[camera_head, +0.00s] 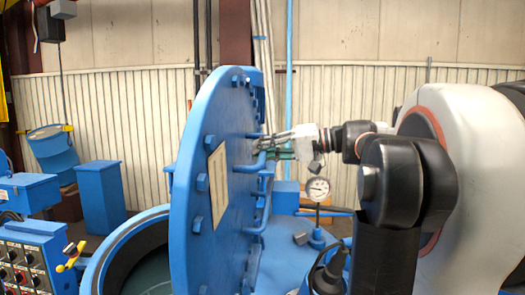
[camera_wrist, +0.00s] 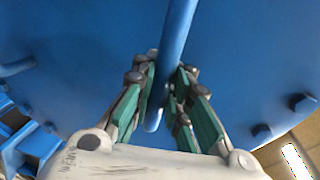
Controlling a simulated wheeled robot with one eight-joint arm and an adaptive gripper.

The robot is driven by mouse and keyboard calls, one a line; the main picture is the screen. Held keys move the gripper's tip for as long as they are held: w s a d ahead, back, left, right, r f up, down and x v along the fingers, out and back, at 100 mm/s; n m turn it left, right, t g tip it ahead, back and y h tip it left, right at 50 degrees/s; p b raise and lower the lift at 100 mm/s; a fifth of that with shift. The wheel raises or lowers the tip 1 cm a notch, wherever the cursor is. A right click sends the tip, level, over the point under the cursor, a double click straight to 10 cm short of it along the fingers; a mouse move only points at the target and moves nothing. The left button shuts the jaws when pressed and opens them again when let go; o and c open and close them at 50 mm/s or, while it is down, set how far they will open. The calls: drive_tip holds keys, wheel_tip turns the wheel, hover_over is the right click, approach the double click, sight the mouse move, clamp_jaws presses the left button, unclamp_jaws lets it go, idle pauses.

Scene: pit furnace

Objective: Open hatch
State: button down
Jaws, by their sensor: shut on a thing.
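The round blue hatch (camera_head: 215,120) stands tilted up on edge in the head view, with bolts around its rim and a pale label plate on its face. It fills most of the wrist view (camera_wrist: 80,60). My gripper (camera_head: 262,143) is at the right side of the hatch. In the wrist view my gripper (camera_wrist: 165,70) has its green-padded fingers on both sides of a blue bar handle (camera_wrist: 176,40), shut on it. The exact finger contact is partly hidden. The round furnace opening (camera_head: 105,262) shows below and left of the hatch.
A pressure gauge (camera_head: 318,189) stands right of the hatch, below my arm. A control box with knobs (camera_head: 25,265) is at lower left. A blue cabinet (camera_head: 101,198) and a tilted blue drum (camera_head: 53,150) stand farther back. A corrugated wall closes the background.

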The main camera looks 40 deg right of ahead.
drive_tip(key=shift+s+d+r, duration=0.1)
drive_tip(key=shift+r, duration=0.1)
drive_tip(key=c, duration=1.5)
unclamp_jaws()
drive_tip(key=shift+c, duration=0.2)
drive_tip(key=shift+f, duration=0.1)
drive_tip(key=v, duration=1.2)
